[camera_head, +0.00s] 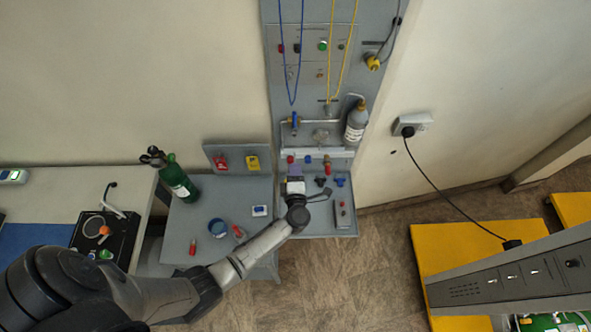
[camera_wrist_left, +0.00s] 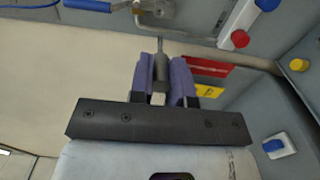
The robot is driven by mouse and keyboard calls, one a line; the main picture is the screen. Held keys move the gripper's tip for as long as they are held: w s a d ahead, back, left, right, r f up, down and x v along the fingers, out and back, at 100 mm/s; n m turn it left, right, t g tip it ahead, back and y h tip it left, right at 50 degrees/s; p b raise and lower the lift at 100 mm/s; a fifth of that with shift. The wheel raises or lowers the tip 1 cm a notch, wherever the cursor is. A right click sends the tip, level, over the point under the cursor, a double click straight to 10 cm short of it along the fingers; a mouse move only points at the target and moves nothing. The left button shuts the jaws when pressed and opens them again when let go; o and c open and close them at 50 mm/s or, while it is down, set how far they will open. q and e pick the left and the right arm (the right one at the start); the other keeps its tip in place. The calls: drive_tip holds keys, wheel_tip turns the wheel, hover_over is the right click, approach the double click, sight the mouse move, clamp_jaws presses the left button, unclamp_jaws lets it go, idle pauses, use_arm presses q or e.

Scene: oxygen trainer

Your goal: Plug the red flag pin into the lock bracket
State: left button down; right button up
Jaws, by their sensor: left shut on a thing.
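My left gripper (camera_head: 294,178) is over the back of the grey bench, close in front of the upright panel. In the left wrist view its purple-padded fingers (camera_wrist_left: 163,82) are shut on a grey cylinder (camera_wrist_left: 160,66) with a thin rod at its far end. It looks like a pin body, but I see no flag clearly joined to it. I cannot clearly make out the lock bracket. My right gripper is not in view.
A grey bottle (camera_head: 356,121) hangs on the panel. Blue and yellow hoses (camera_head: 343,50) hang above. The bench front between cup and arm is partly clear.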

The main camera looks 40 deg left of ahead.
use_arm(q)
drive_tip(key=shift+b+x, duration=0.45)
drive_tip(key=shift+x, duration=1.15)
drive_tip(key=shift+b+x, duration=0.35)
drive_tip(key=shift+x, duration=1.05)
drive_tip(key=shift+w+a, duration=0.35)
drive_tip(key=shift+w, duration=0.05)
drive_tip(key=shift+w+a+b, duration=0.3)
drive_tip(key=shift+w+a, duration=0.15)
drive_tip(key=shift+b+x, duration=0.35)
drive_tip(key=shift+x, duration=0.4)
idle(0.3)
